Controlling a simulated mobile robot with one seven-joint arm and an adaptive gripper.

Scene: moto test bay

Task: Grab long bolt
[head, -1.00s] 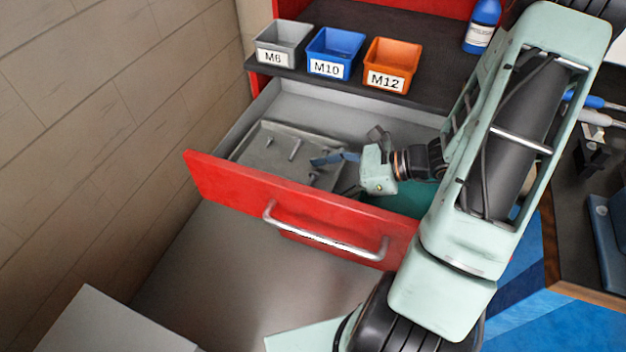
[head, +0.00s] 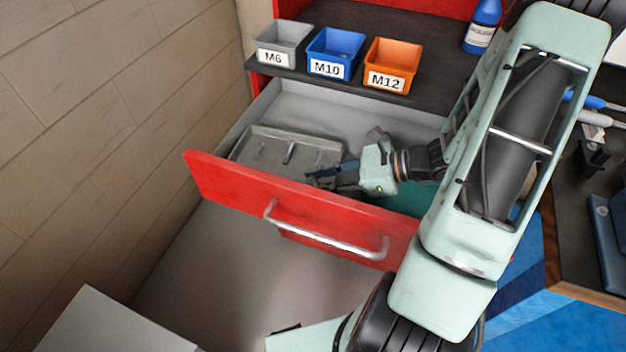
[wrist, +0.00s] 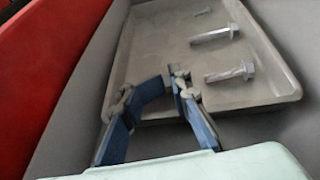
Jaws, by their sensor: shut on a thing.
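My gripper (head: 313,178) reaches low into the open drawer at the tray's near right corner. In the wrist view its blue fingers (wrist: 176,84) come together at the tips on a small grey metal piece (wrist: 181,71), which looks like a bolt. Most of it is hidden, so I cannot tell its length. The grey tray (wrist: 150,57) lies under the fingertips. Inside it, apart from the fingers, are a hex-head bolt (wrist: 213,34), another hex-head bolt (wrist: 230,73) and a small bolt (wrist: 203,11). A bolt (head: 289,153) also shows in the head view.
The red drawer front (head: 240,188) with its metal handle (head: 325,241) stands close to the gripper. Grey M6 (head: 284,36), blue M10 (head: 335,44) and orange M12 (head: 391,58) bins sit on the dark shelf behind. The drawer floor behind the tray is bare.

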